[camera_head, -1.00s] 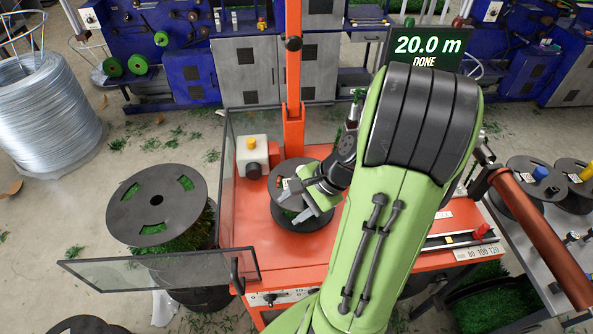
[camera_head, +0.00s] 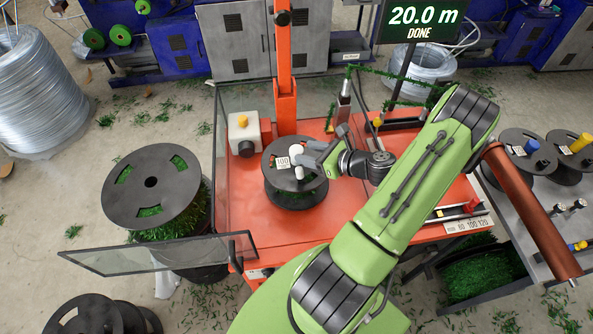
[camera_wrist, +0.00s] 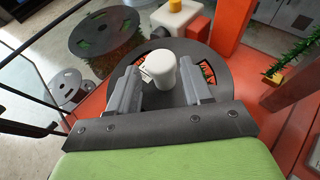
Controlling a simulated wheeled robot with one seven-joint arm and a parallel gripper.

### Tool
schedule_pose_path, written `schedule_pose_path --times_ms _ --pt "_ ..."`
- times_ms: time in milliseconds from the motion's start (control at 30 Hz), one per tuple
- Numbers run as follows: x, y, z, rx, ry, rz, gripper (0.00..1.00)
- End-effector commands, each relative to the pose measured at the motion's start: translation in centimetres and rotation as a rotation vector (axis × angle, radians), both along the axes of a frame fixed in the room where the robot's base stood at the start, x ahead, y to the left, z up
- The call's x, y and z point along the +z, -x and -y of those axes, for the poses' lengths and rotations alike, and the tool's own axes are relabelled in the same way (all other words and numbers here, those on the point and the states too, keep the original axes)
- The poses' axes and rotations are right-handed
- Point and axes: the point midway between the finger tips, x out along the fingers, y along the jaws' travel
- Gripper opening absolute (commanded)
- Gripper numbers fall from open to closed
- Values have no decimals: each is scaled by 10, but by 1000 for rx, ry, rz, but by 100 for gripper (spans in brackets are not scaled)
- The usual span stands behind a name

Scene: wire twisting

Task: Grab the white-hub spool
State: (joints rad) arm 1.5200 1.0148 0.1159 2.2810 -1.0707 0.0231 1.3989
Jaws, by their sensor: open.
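The white-hub spool (camera_head: 284,190) stands on the orange machine table, a dark reel with a label reading 100 and a white hub (camera_head: 297,151) on top. In the wrist view the white hub (camera_wrist: 158,69) rises from the dark flange (camera_wrist: 221,82), with some green and orange showing through a slot. My gripper (camera_head: 304,160) is over the spool. In the wrist view my gripper (camera_wrist: 160,91) is open, with one finger on each side of the hub. I cannot tell whether the fingers touch it.
A large dark spool of green wire (camera_head: 153,192) stands at the left. A clear guard panel (camera_head: 160,254) sticks out at the front left. A box with a yellow button (camera_head: 243,132) sits behind the spool. Spools with blue and yellow hubs (camera_head: 529,147) (camera_head: 577,144) stand on the right rack.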

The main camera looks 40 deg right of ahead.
Motion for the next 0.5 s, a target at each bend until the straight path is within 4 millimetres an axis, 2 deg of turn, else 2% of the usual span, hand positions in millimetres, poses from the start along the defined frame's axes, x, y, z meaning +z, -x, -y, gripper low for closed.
schedule_pose_path --times_ms 233,500 --pt "-18 -39 -9 5 0 0 49" --pt "-21 -44 -9 1 1 -1 49"
